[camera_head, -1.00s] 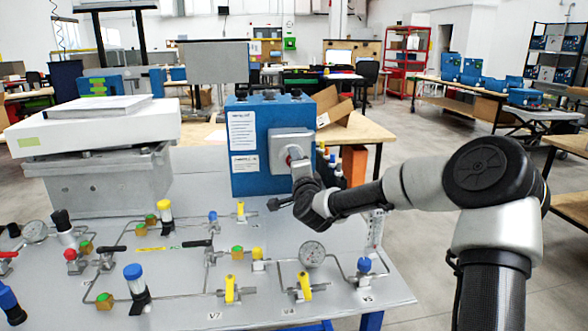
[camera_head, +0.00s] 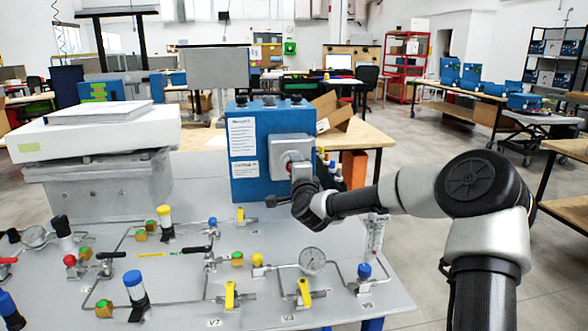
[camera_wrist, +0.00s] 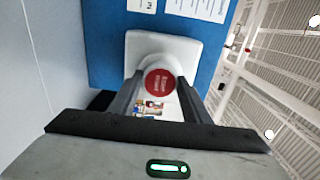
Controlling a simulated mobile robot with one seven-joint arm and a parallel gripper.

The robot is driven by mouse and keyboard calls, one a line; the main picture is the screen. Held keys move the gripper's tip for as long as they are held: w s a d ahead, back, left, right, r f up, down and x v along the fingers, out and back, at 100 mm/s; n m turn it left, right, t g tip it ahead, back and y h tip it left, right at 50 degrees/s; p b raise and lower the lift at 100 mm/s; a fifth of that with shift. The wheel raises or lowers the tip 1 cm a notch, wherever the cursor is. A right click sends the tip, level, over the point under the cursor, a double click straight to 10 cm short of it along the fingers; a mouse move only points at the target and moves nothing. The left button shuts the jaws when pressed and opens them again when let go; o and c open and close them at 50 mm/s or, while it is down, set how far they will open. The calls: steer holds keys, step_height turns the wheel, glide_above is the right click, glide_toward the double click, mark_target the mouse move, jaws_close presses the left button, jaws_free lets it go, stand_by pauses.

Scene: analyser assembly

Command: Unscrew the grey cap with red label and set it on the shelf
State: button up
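The grey cap with its round red label (camera_wrist: 159,83) sits on a pale square plate (camera_wrist: 185,52) on the front of the blue box (camera_wrist: 108,30). In the wrist view my gripper (camera_wrist: 160,86) has one finger on each side of the cap, close against it, so it looks shut on the cap. The label faces my wrist camera between the fingers. In the head view the blue box (camera_head: 250,188) stands at the board's back edge, with my gripper (camera_head: 292,168) at its plate; the fingertips are small there and the cap is mostly hidden.
The grey board (camera_head: 190,275) below carries pipes, coloured valves and a gauge (camera_head: 312,260). A large pale instrument (camera_head: 95,130) stands at the left. Bottles with coloured caps (camera_head: 328,168) and an open cardboard box (camera_head: 333,112) lie behind my wrist.

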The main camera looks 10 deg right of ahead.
steer(key=c, duration=0.5)
steer(key=n, duration=2.4)
steer(key=shift+r, duration=0.1)
steer(key=o, duration=1)
